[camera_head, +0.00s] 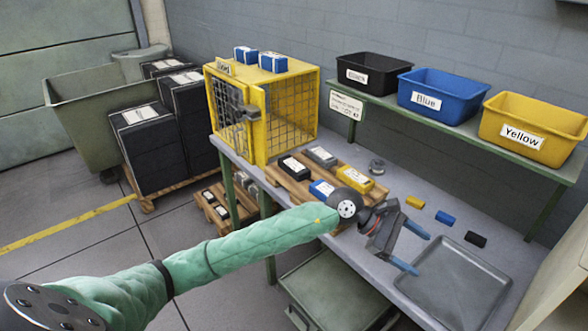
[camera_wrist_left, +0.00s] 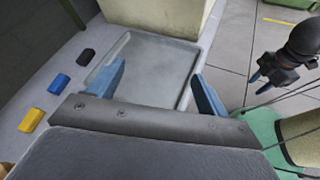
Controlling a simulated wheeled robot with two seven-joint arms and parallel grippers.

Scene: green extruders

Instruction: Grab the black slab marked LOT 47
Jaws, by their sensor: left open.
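A black slab with a white label (camera_head: 293,167) lies on a wooden pallet (camera_head: 282,190) on the table, beside a grey slab (camera_head: 320,155), a blue slab (camera_head: 321,188) and a yellow slab (camera_head: 355,180). Its print is too small to read. My left gripper (camera_head: 414,250) is open and empty, right of that pallet, over the near side of the grey tray (camera_head: 465,262). In the left wrist view, its blue fingers (camera_wrist_left: 160,76) stand apart over the tray. My right gripper (camera_wrist_left: 262,80) shows at the right there; its opening is unclear.
Small yellow, blue and black blocks (camera_head: 475,239) lie behind the tray. Black, blue and yellow bins (camera_head: 530,127) sit on a shelf. Black labelled stacks (camera_head: 148,152) stand on the floor.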

